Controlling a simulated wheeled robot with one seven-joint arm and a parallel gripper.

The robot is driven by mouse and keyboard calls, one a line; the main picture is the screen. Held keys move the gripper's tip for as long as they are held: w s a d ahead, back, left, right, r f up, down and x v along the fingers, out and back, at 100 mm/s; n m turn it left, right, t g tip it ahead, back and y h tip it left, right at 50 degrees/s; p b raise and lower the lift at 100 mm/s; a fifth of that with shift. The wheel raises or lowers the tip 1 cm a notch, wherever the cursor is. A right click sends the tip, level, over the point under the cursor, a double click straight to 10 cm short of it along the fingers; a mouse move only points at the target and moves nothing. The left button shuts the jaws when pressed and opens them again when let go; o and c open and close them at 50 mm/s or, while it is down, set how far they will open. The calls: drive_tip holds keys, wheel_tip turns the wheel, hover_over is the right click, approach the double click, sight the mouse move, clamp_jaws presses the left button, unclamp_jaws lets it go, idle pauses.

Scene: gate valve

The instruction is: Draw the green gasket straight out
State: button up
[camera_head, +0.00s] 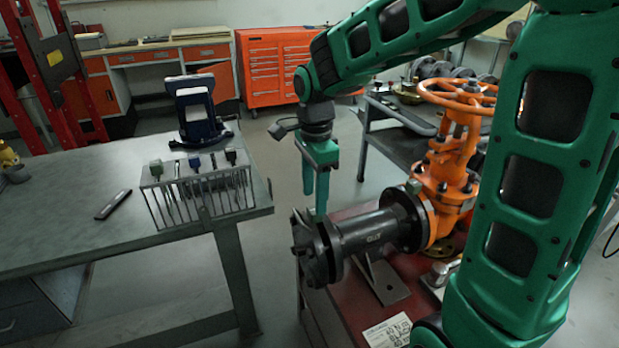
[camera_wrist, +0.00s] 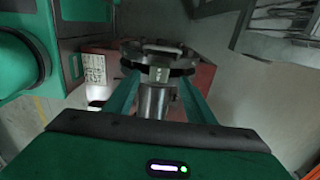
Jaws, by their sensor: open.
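My gripper (camera_head: 318,208) is open, its two green fingers pointing down above the free end of the dark pipe (camera_head: 370,230). In the wrist view my gripper (camera_wrist: 158,92) frames the end flange (camera_wrist: 188,66) between its fingertips. A small pale greenish block (camera_wrist: 160,73) shows on that flange between the fingers, apart from them as far as I can see. I cannot tell whether it is part of the green gasket. In the head view a dark green block (camera_head: 414,186) sits on top of the inner flange by the orange valve (camera_head: 452,170).
A wire rack (camera_head: 203,196) with green, blue and dark blocks stands on the left bench (camera_head: 60,225). The pipe rests on a red-topped cart (camera_head: 350,310). The orange handwheel (camera_head: 458,90) rises right of my gripper. Open floor lies between bench and cart.

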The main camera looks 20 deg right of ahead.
drive_tip(key=shift+f, duration=1.85)
drive_tip(key=c, duration=1.2)
drive_tip(key=shift+o, duration=0.2)
drive_tip(key=shift+r, duration=0.15)
wheel_tip(320, 180, up, 17)
drive_tip(key=shift+r, duration=0.1)
drive_tip(key=shift+s, duration=0.1)
